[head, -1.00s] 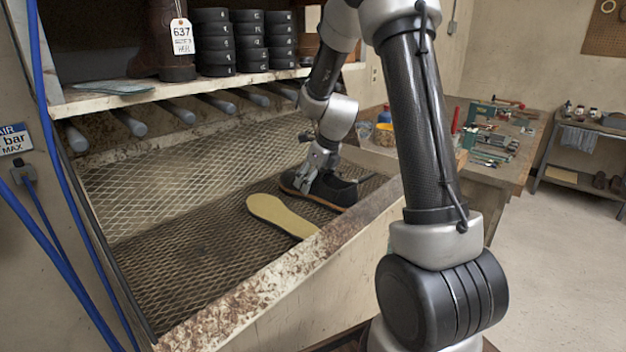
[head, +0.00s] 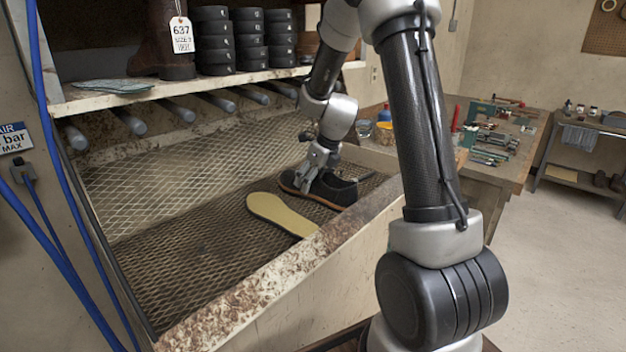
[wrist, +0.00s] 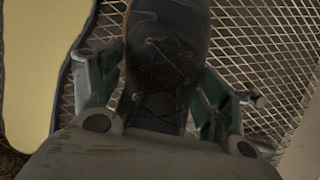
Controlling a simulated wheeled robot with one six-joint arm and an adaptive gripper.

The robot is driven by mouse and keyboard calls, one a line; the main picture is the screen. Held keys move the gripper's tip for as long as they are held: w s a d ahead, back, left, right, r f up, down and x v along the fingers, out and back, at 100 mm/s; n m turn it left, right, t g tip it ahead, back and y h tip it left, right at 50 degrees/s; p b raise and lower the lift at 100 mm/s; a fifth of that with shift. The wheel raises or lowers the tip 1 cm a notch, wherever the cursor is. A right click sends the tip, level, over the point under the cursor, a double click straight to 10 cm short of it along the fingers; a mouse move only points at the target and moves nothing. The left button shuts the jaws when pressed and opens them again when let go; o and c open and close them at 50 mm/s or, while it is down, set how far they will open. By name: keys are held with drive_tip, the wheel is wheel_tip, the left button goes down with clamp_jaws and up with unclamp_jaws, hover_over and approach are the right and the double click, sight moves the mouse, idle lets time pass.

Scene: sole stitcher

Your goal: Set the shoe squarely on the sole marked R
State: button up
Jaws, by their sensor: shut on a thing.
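The shoe (head: 338,189) is black with a brown-orange edge along its bottom. It sits low over the wire mesh, to the right of a pale yellow sole (head: 272,208) that lies flat. My gripper (head: 308,182) is shut on the shoe from above, near one end. In the wrist view the fingers stand on both sides of the laced shoe (wrist: 165,65), and the yellow sole (wrist: 35,70) lies apart to the left. No R or other letter is legible on the yellow sole. What lies under the shoe is hidden.
The mesh tray (head: 190,262) has free room left of the yellow sole, and a rusty raised front edge (head: 285,268). A shelf (head: 180,92) with dark heel stacks and a tagged boot overhangs the back. A tool bench (head: 500,170) stands to the right.

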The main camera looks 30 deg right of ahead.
drive_tip(key=o, duration=1.3)
